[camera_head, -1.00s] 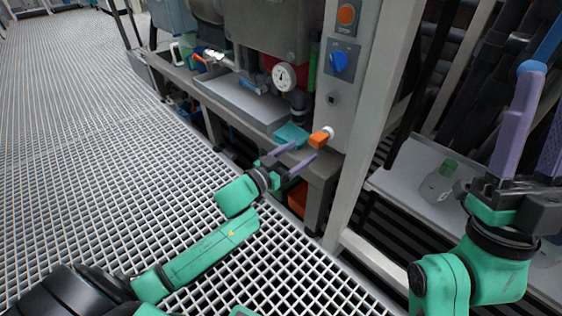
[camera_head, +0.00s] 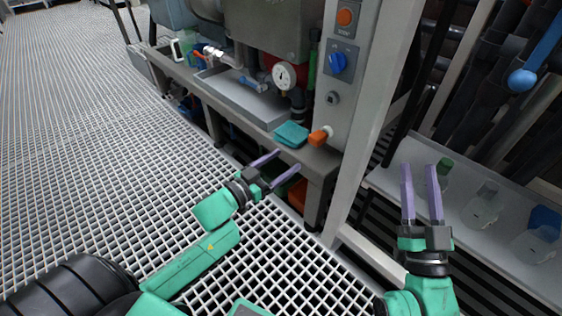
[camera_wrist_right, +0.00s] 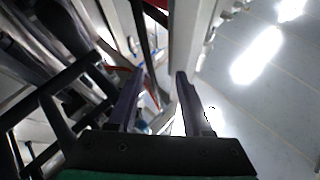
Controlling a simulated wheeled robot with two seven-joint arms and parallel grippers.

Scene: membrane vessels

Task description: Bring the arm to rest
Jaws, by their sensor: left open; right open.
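My left gripper (camera_head: 277,170) is open and empty. In the head view its purple fingers are over the floor grating, just in front of the bench edge, below a teal cloth. My right gripper (camera_head: 420,168) is open and empty, with its purple fingers pointing up in front of the grey shelf at the right. In the right wrist view the right gripper's fingers (camera_wrist_right: 160,85) stand apart with nothing between them, and a blurred ceiling and framework show behind.
The teal cloth (camera_head: 291,134) and an orange-handled valve (camera_head: 320,136) are at the bench (camera_head: 240,110). A control post with a blue knob (camera_head: 338,63) stands beside. The shelf (camera_head: 400,165) holds several clear vessels (camera_head: 483,203). A blue ball-ended lever (camera_head: 522,80) is upper right. The floor grating (camera_head: 90,120) at left is clear.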

